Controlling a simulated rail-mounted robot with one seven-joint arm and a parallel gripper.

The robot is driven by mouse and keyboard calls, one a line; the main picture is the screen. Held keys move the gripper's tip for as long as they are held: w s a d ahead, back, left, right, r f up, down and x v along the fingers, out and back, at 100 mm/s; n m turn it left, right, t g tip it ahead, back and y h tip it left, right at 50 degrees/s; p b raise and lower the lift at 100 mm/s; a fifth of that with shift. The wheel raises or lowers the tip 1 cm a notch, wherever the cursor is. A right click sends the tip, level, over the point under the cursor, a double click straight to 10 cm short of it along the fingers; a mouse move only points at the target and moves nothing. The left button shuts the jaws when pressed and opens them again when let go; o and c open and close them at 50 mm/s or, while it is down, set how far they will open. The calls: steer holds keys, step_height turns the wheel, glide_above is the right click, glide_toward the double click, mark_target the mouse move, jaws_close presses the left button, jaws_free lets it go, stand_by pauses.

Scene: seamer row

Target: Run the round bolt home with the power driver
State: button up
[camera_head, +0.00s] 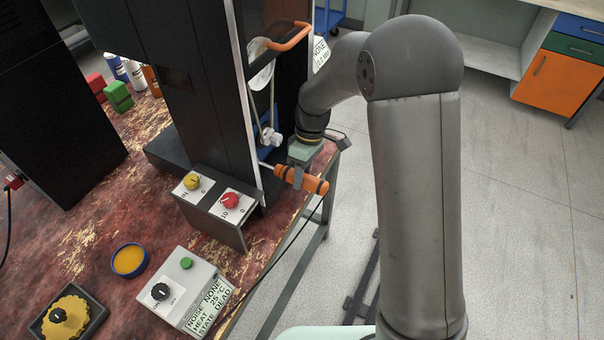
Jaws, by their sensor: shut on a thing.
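My gripper (297,172) is at the open front of the tall black machine (215,90). It is shut on an orange and dark-banded tool, which I take to be the power driver (317,186). The driver lies roughly level, its thin tip pointing left at the machine's lower edge. I cannot tell whether the tip touches anything. The round bolt cannot be made out; the machine's frame and my gripper cover that area. A white knob-like part (272,137) sits just above the driver's tip, inside the opening.
An orange handle (289,38) juts from the machine above my arm. A control box with yellow and red knobs (215,205) stands just left of the driver. Open floor lies right.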

mark_target(323, 182)
steer(key=shift+s+d+b, duration=0.15)
steer(key=shift+s+d, duration=0.25)
steer(key=shift+d, duration=0.45)
steer(key=shift+s+d+b, duration=0.1)
steer(key=shift+s+d, duration=0.35)
steer(key=shift+d, duration=0.4)
steer(key=shift+s+d+b, duration=0.15)
steer(key=shift+s+d, duration=0.25)
steer(key=shift+d, duration=0.45)
